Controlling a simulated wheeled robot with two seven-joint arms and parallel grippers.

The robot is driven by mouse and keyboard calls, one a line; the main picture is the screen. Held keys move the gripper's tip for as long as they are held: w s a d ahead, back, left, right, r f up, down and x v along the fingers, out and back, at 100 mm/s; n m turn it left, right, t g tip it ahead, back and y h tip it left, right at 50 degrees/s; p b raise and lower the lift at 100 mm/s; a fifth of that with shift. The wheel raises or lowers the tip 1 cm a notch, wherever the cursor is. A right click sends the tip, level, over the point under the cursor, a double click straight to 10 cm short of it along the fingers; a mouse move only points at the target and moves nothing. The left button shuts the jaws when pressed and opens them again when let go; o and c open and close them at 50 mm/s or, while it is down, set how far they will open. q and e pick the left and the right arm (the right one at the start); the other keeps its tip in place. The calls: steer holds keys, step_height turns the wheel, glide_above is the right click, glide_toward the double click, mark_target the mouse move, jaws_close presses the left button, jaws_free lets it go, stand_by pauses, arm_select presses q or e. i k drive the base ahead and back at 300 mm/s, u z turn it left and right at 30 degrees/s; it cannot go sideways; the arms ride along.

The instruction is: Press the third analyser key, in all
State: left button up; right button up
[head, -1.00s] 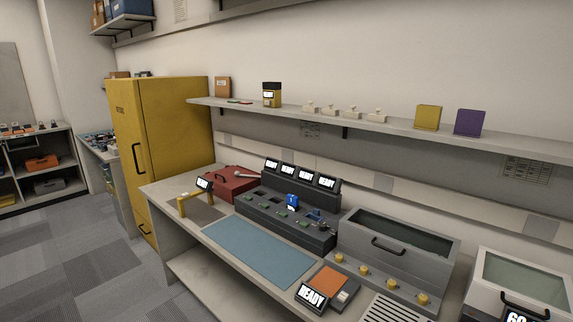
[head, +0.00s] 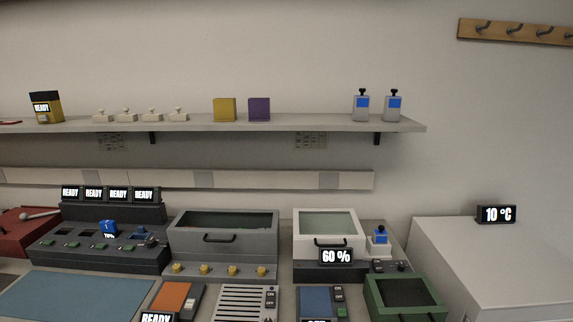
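A dark console (head: 95,258) stands at the left of the bench, with a row of several small screens (head: 108,193) reading READY along its top. Several green keys show along its sloped front, one of them near the console's middle (head: 100,246). A blue block (head: 108,228) sits in one of its bays. No label marks which unit is the analyser. A unit with an orange panel (head: 172,300) and a READY screen (head: 157,317) stands at the front edge, partly cut off. Neither of my grippers is in view.
Right of the console stand a grey lidded box (head: 222,245) with yellow knobs, a white-topped unit reading 60 % (head: 325,258), and a green bin (head: 405,297). A blue mat (head: 75,297) lies clear in front. A shelf (head: 300,123) runs above. A white cabinet (head: 480,255) is at right.

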mark_target(99, 246)
steer(key=u, duration=1.3)
